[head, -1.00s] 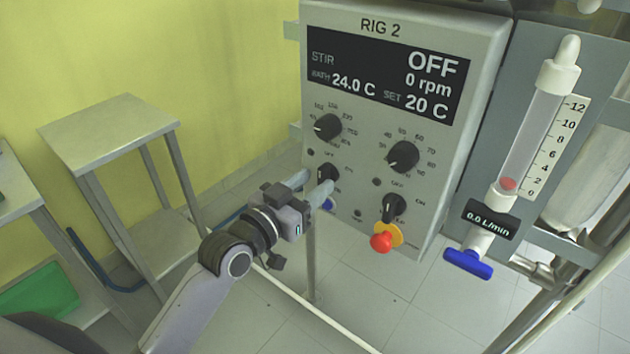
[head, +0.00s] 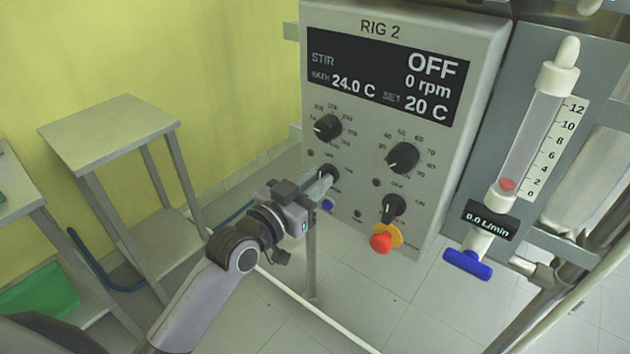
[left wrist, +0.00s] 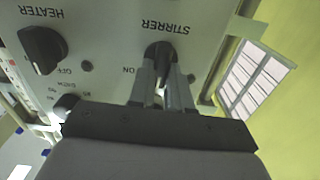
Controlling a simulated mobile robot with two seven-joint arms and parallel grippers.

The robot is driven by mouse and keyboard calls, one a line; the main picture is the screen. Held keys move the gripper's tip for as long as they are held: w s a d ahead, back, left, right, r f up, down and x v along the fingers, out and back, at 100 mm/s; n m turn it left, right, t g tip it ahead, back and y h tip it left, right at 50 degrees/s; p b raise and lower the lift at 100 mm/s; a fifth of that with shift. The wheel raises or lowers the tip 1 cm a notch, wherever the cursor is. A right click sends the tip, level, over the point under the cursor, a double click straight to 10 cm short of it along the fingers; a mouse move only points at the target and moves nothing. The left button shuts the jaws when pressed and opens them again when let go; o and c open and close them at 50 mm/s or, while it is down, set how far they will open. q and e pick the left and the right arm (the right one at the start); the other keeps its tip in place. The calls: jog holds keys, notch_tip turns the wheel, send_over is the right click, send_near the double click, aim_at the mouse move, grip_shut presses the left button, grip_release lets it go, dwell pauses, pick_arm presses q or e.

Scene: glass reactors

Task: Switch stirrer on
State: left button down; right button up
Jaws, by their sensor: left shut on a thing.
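The RIG 2 control box (head: 345,128) faces me, and its display (head: 385,75) reads STIR OFF, 0 rpm, bath 24.0 C, set 20 C. My left gripper (head: 325,183) is at the lower left knob of the panel. In the left wrist view the stirrer knob (left wrist: 158,50), under the word STIRRER, sits between the fingers of my left gripper (left wrist: 161,82), which are shut on it. The fingers hide part of the knob. The word ON shows to its left in that view. My right gripper is not in view.
The heater switch (head: 394,207) is to the right on the panel, above a red emergency button (head: 381,243) on a yellow ring. Two dials (head: 403,157) are above. A flow meter (head: 525,135) with a blue valve handle (head: 468,264) stands right. A small table (head: 110,128) stands left.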

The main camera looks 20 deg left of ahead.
pick_arm(q)
jog(key=shift+s+d+f+m+p, duration=0.1)
jog(key=shift+m+p, duration=1.25)
jog(key=shift+m, duration=1.55)
jog(key=shift+d+m+p, duration=0.1)
jog(key=shift+m+p, duration=1.25)
jog(key=shift+m, duration=1.55)
jog(key=c, duration=1.1)
grip_release()
jog(key=shift+o, duration=0.2)
jog(key=v, duration=0.7)
jog(key=shift+b, duration=0.3)
